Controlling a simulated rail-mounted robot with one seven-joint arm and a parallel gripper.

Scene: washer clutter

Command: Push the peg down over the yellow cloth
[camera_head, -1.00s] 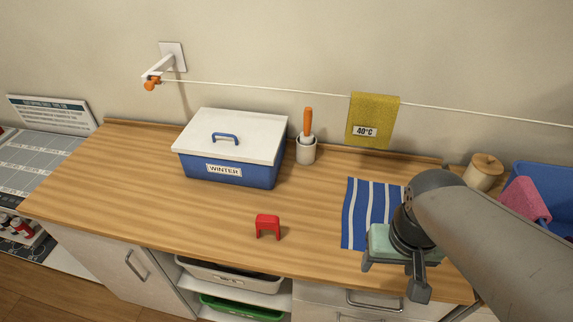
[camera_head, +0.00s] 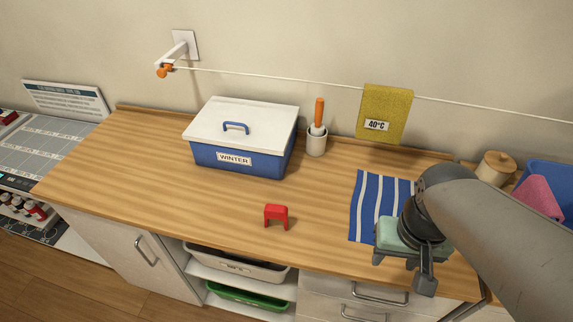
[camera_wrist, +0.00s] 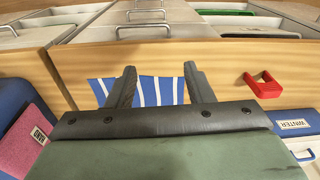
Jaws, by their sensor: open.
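The yellow cloth (camera_head: 384,108) hangs over the white line along the wall and bears a "40°C" label. A red U-shaped peg (camera_head: 276,217) stands on the wooden counter with its open side down, in front of the blue box. It also shows at the right in the wrist view (camera_wrist: 263,84). No peg shows on the yellow cloth. My gripper (camera_head: 403,268) is over the counter's front right, to the right of the red peg and apart from it. In the wrist view its two fingers (camera_wrist: 158,70) stand apart with nothing between them.
A blue-and-white striped cloth (camera_head: 375,205) lies on the counter by my gripper. A lidded "WINTER" box (camera_head: 235,160) and a cup (camera_head: 316,145) with an orange-handled tool stand behind. A blue bin (camera_head: 550,180) with a pink cloth is at right. The counter's left is clear.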

